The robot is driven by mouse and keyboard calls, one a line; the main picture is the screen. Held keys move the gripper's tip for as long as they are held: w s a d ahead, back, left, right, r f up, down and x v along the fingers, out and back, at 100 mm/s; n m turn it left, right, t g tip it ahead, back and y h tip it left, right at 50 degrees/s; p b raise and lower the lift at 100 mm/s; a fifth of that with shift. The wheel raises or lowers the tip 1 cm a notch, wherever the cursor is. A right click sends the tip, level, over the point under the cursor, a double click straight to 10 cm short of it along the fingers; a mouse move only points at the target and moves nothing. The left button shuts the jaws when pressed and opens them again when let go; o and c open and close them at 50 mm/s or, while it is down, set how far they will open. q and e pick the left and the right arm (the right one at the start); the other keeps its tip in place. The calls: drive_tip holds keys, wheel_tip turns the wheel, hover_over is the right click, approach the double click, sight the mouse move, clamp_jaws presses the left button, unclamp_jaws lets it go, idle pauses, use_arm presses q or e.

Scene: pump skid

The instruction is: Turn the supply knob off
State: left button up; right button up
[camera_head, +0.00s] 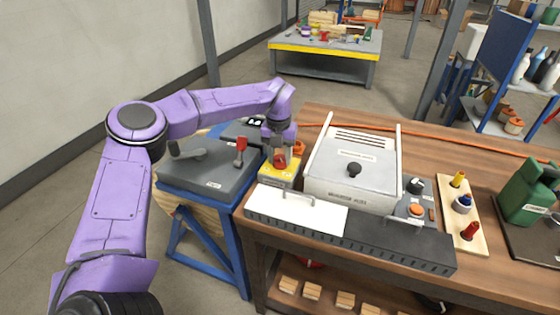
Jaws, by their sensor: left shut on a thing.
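A red knob (280,161) sits on a small yellow box (277,180) at the left end of the wooden bench; I take it for the supply knob, but its label is too small to read. My left gripper (281,152) comes down over this knob from above and is shut on it. The fingers partly hide the knob, so its exact angle is hard to tell. My right gripper is not in view.
A grey panel with a red-handled lever (240,152) lies left of the box. A grey-white lidded machine (352,165) stands close on the right. In front lies a long tray (400,246) with a white cover. A dark round knob (415,185) is farther right.

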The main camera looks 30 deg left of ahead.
sight(280, 158)
use_arm(q)
drive_tip(key=shift+n+b, duration=0.55)
drive_tip(key=shift+n, duration=0.35)
drive_tip(key=o, duration=1.1)
drive_tip(key=shift+c, duration=0.2)
wheel_tip(280, 158, up, 11)
drive_tip(key=shift+f, duration=0.2)
